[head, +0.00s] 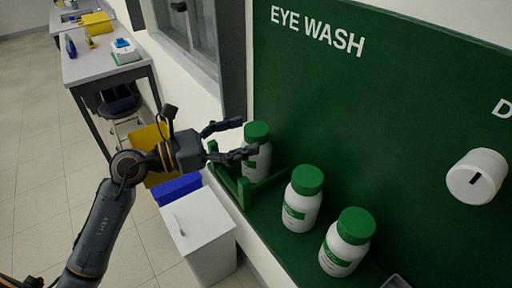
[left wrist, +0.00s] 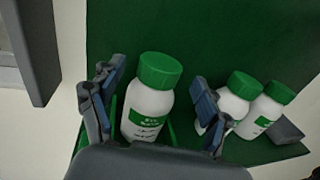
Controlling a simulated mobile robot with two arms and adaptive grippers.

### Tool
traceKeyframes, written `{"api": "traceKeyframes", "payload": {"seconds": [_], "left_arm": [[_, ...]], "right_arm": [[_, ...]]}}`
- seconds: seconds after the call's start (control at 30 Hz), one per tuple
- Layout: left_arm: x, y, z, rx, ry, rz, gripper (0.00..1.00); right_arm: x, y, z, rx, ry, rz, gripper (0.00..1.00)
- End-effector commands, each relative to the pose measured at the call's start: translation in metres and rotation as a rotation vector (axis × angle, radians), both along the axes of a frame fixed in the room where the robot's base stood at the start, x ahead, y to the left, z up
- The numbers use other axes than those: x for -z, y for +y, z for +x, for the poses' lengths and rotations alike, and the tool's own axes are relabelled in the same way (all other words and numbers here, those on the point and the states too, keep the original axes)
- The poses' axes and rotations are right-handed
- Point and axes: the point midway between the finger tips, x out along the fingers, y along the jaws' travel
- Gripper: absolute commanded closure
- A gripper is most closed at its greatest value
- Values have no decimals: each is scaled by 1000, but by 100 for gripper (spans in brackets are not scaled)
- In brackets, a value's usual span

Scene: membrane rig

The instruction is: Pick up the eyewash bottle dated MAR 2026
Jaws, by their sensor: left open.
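Three white eyewash bottles with green caps and green labels stand upright on the green shelf of the eyewash board. The leftmost bottle (head: 261,166) stands in a green holder (head: 244,188); the middle bottle (head: 299,211) and the right bottle (head: 340,254) stand beside it. No date can be read on any label. My left gripper (head: 248,137) is open and empty at the leftmost bottle, with its fingers near the cap and upper body. In the left wrist view that bottle (left wrist: 147,118) shows between the two spread fingers (left wrist: 158,76). The right gripper is out of view.
A white round fixture (head: 477,176) sticks out from the green board (head: 400,110) at right. A white cabinet (head: 198,231), a blue bin (head: 179,189) and a yellow bin (head: 150,138) stand below left. A table (head: 100,67) is farther back.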

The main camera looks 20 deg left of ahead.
Motion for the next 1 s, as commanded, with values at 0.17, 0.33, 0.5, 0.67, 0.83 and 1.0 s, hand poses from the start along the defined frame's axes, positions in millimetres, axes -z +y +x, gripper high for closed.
{"api": "traceKeyframes", "payload": {"seconds": [0.17, 0.33, 0.5, 0.67, 0.83, 1.0], "left_arm": [[-8, -19, 17, 0, 2, -6, 24], [-5, -27, 24, 0, 0, -1, 24], [-3, -27, 24, 0, 1, -1, 24], [-4, -27, 24, 0, 0, 0, 50], [-4, -27, 24, 0, 1, -1, 85], [-5, -27, 24, -1, -2, -2, 100]], "right_arm": [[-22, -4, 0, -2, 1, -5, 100], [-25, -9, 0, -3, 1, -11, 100], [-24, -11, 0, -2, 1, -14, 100], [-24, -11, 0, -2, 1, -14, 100], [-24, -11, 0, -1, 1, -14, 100], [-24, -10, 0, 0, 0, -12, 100]]}}
